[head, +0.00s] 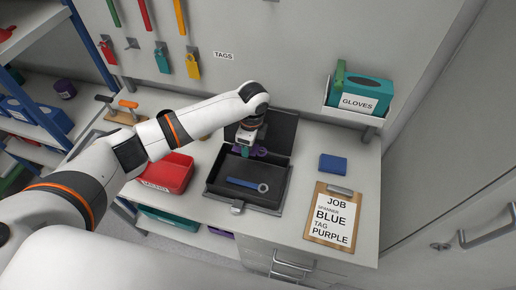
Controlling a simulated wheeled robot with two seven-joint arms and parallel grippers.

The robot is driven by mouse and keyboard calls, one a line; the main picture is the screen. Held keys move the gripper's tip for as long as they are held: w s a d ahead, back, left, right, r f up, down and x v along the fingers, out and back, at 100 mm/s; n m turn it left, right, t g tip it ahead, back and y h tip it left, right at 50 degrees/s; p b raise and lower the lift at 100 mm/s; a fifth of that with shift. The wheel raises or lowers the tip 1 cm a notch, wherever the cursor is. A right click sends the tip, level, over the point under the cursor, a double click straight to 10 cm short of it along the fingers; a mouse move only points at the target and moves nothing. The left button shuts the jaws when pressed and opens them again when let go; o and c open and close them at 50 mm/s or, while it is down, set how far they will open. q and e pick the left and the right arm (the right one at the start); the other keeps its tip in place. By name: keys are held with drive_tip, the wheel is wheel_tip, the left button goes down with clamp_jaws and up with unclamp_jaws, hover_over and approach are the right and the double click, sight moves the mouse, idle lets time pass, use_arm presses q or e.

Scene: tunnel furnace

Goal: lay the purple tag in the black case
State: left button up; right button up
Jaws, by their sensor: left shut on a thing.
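The black case (216,187) stands open on the bench, its lid (281,131) raised at the back. A blue spanner (246,185) lies in it. My left gripper (247,152) is over the back part of the case, pointing down and shut on the purple tag (238,150). The tag is partly hidden by the gripper, and I cannot tell whether it touches the case. My right gripper is not in view.
A red box (174,174) stands left of the case. A blue block (333,163) and a clipboard (333,215) reading spanner blue, tag purple lie to the right. A gloves box (357,94) sits on a wall shelf. Red, teal and yellow tags (193,66) hang on the wall.

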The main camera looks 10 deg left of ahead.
use_arm(q)
drive_tip(key=b, duration=0.4)
hover_over(249, 173)
drive_tip(key=shift+f, duration=2.2)
drive_tip(key=shift+d+f+b, duration=0.15)
drive_tip(key=shift+f+b, duration=2.65)
drive_tip(key=shift+f, duration=1.85)
drive_tip(key=o, duration=1.4)
drive_tip(key=shift+r, duration=0.1)
drive_tip(key=shift+r, duration=0.15)
